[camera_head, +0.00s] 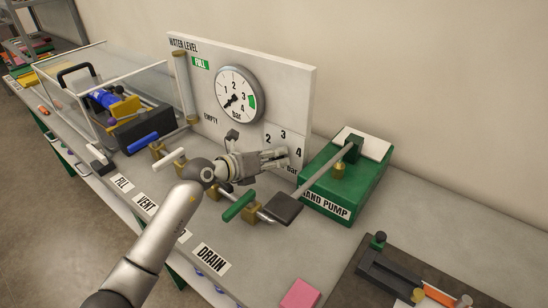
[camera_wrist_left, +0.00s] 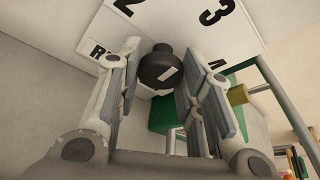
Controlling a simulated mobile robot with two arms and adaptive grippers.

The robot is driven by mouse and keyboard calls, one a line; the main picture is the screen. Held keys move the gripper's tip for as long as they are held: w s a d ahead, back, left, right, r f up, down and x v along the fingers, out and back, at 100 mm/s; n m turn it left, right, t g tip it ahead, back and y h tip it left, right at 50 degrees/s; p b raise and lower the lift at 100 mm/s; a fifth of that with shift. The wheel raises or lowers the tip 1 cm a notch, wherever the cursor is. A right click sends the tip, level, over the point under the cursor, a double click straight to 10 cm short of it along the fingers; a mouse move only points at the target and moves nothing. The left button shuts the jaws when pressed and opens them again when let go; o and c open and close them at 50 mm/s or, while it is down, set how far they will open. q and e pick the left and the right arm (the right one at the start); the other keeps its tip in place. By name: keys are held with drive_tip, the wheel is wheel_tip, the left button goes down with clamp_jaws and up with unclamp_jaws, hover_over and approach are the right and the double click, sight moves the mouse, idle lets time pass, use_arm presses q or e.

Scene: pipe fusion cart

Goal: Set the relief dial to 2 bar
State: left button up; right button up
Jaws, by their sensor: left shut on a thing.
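The relief dial is a black knob (camera_wrist_left: 158,68) with a white mark, on a white scale plate (camera_wrist_left: 105,22) showing 2, 3 and 4 in the left wrist view. I cannot tell exactly which number the mark points at. My left gripper (camera_wrist_left: 153,78) has its fingers on either side of the knob and is shut on it. In the head view the plate (camera_head: 272,136) shows on the white panel, and my left gripper (camera_head: 276,159) hides the knob. My right gripper is not in view.
The green hand pump (camera_head: 338,178) with its lever stands right of the plate. A round pressure gauge (camera_head: 239,95) is above, its needle pointing lower left. A green valve handle (camera_head: 239,206) and a white one (camera_head: 172,160) are near my arm. A pink block (camera_head: 300,295) lies in front.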

use_arm(q)
drive_tip(key=shift+f, duration=0.1)
idle(0.3)
drive_tip(key=o, duration=1)
drive_tip(key=shift+a, duration=0.1)
drive_tip(key=shift+v, duration=5.95)
